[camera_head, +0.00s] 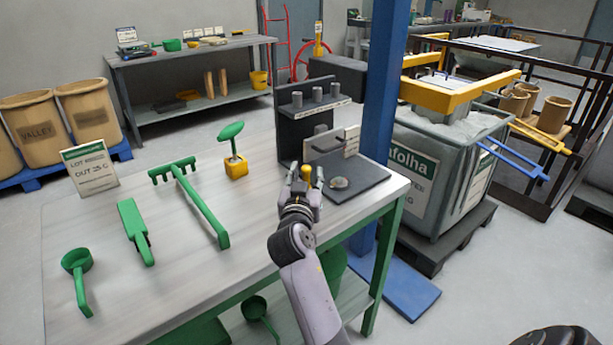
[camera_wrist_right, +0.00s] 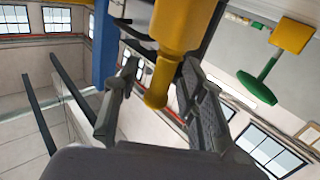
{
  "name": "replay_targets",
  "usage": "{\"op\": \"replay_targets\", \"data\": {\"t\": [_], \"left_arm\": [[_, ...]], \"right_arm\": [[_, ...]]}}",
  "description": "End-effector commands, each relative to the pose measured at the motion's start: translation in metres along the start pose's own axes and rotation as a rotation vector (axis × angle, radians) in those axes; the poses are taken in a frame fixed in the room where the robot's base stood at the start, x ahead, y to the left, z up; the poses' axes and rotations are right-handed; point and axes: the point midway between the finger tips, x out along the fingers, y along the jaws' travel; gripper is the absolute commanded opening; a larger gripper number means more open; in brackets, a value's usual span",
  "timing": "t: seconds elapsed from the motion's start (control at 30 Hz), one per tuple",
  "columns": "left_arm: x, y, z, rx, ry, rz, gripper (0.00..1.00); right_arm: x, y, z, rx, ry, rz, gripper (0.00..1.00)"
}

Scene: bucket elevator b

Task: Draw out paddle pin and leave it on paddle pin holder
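A yellow pin-like part (camera_head: 306,172) stands at the left side of a dark grey fixture (camera_head: 348,184) on the table; I take it for the paddle pin. It also shows in the right wrist view (camera_wrist_right: 165,75), its narrower end pointing in between the fingers. My right gripper (camera_head: 307,186) is around this end in the right wrist view (camera_wrist_right: 158,82), its fingers apart with a visible gap on the left. A dark stand with several grey cylinders (camera_head: 314,95) is behind the fixture; I cannot tell which part is the pin holder.
A green scoop (camera_head: 76,262), a green hand tool (camera_head: 134,232), a green rake (camera_head: 195,200) and a yellow block with a green paddle-shaped top (camera_head: 236,166) are left of my right arm. A blue post (camera_head: 385,90) stands beyond the table's right edge. The table's middle is clear.

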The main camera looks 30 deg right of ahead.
Motion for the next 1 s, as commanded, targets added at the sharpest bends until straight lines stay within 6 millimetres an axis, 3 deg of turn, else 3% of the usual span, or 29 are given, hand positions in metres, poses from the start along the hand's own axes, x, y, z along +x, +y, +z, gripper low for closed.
{"op": "replay_targets", "data": {"t": [0.23,0.7,1.0], "left_arm": [[0.000,-0.008,0.004,0.002,-0.006,-0.010,0.40],[0.000,-0.004,0.003,0.003,-0.003,-0.004,0.40],[0.000,-0.004,0.002,0.003,-0.003,-0.004,0.40]], "right_arm": [[-0.010,-0.001,0.001,0.001,-0.001,-0.001,0.38],[-0.076,-0.002,0.003,0.002,-0.006,-0.006,0.38],[-0.082,-0.002,0.003,0.001,-0.006,-0.006,0.38]]}}
